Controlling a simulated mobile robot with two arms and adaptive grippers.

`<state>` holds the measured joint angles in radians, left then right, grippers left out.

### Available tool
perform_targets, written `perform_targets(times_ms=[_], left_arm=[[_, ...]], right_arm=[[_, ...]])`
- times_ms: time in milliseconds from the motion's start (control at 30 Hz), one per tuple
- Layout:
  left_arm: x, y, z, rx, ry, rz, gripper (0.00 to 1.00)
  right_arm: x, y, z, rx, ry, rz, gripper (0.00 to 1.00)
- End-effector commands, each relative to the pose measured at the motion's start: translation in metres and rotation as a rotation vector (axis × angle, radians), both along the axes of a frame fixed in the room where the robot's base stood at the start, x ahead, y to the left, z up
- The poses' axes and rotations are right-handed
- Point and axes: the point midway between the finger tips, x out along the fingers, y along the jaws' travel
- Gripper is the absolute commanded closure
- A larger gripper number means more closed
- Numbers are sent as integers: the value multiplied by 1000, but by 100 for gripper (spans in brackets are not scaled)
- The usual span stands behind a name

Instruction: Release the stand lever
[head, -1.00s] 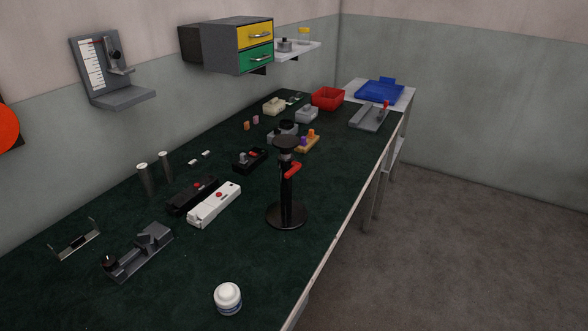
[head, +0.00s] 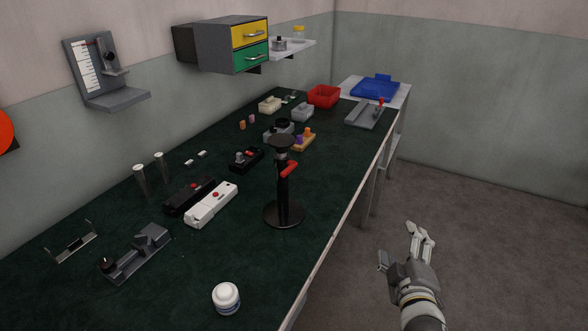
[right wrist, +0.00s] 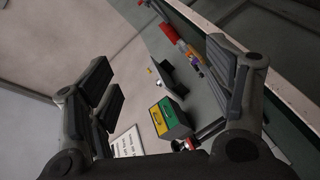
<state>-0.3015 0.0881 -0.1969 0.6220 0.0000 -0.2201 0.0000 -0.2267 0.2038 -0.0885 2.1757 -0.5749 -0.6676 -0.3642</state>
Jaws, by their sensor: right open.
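The stand (head: 283,190) is a black post on a round base, upright on the dark green bench top, with a dark disc on top. Its red lever (head: 289,169) sticks out to the right of the post, slightly raised at its outer end. My right gripper (head: 402,245) is open and empty, over the floor to the right of the bench and well apart from the stand. In the right wrist view its fingers (right wrist: 165,95) are spread wide with nothing between them. My left gripper is not in view.
A white jar (head: 226,298) stands near the bench's front edge. White (head: 211,204) and black (head: 188,196) housings lie left of the stand. A red bin (head: 323,96) and blue tray (head: 375,89) are farther back. Floor right of the bench is clear.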

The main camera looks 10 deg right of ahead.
Motion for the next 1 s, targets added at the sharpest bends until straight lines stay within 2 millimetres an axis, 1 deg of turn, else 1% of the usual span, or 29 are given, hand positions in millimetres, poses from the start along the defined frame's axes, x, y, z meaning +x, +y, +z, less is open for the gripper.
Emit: perform_targets(times_ms=[33,100,200,300,433,500,567,600,700,833,900,1000], left_arm=[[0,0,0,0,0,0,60],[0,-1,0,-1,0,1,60],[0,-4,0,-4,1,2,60],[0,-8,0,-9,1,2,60],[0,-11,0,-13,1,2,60],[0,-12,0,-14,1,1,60],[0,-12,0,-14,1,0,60],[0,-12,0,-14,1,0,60],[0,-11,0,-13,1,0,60],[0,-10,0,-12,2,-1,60],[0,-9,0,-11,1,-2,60],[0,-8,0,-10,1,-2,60]], right_arm=[[16,1,23,-107,-76,35,24],[34,7,52,-263,-174,87,24],[53,22,89,-490,-301,161,24],[67,42,118,-726,-414,236,24],[81,73,141,-1034,-538,341,24],[87,89,146,-1199,-596,403,24],[91,103,147,-1341,-641,459,24],[94,110,146,-1432,-666,497,24],[101,124,137,-1642,-716,595,24],[106,134,122,-1848,-757,713,24],[108,135,114,-1925,-768,763,24],[109,135,106,-1992,-778,813,24]])
